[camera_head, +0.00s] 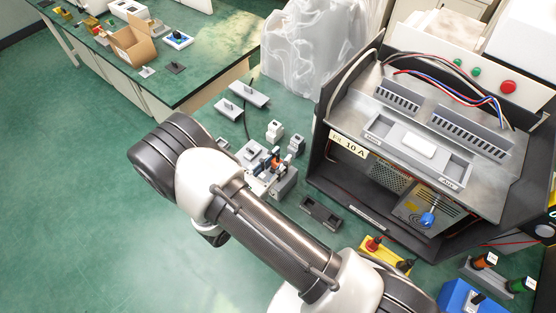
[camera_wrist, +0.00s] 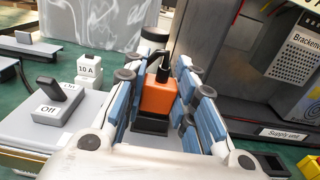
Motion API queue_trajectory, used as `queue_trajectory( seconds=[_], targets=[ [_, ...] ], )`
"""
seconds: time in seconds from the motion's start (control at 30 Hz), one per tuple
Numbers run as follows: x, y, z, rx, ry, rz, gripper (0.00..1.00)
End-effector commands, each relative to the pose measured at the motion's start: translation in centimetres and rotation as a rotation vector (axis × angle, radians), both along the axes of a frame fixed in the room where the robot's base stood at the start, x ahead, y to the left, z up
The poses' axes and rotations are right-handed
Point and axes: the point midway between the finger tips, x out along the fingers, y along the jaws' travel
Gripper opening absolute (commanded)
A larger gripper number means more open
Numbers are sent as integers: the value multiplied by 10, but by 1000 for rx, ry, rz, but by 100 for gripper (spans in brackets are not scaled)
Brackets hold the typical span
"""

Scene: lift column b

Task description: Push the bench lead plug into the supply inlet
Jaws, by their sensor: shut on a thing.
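The orange plug (camera_wrist: 158,97) with a black lower part and a dark cable at its top stands between the blue-padded fingers of my gripper (camera_wrist: 160,82) in the wrist view. The gripper is shut on it. In the head view the plug (camera_head: 277,162) is a small orange patch at my gripper (camera_head: 270,167), partly hidden by my arm. The supply unit (camera_head: 365,215) is the open dark cabinet to the right; its label (camera_wrist: 282,133) shows in the wrist view. I cannot make out the supply inlet, nor whether the plug's underside touches anything.
A grey Off/On switch box (camera_wrist: 45,115) and a white 10 A block (camera_wrist: 90,70) stand left of my gripper. A dark grey socket block (camera_head: 320,213) lies before the cabinet. A yellow block (camera_head: 385,255) is further right. Clear plastic sheeting (camera_head: 310,45) stands behind.

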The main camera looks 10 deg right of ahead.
Motion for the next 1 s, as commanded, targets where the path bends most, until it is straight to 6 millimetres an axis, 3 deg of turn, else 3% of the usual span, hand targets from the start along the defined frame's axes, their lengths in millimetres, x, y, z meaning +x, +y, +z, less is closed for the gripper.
queue_trajectory(
  seconds=[0.17,0.2,0.53,0.87,1.0],
  targets=[
    [0,0,-4,-1,2,-1,2],
    [0,0,-4,0,1,-1,26],
    [0,0,-3,0,1,0,48],
    [-1,1,-3,-1,1,0,49],
    [-9,10,-3,-1,1,4,49]
  ],
)
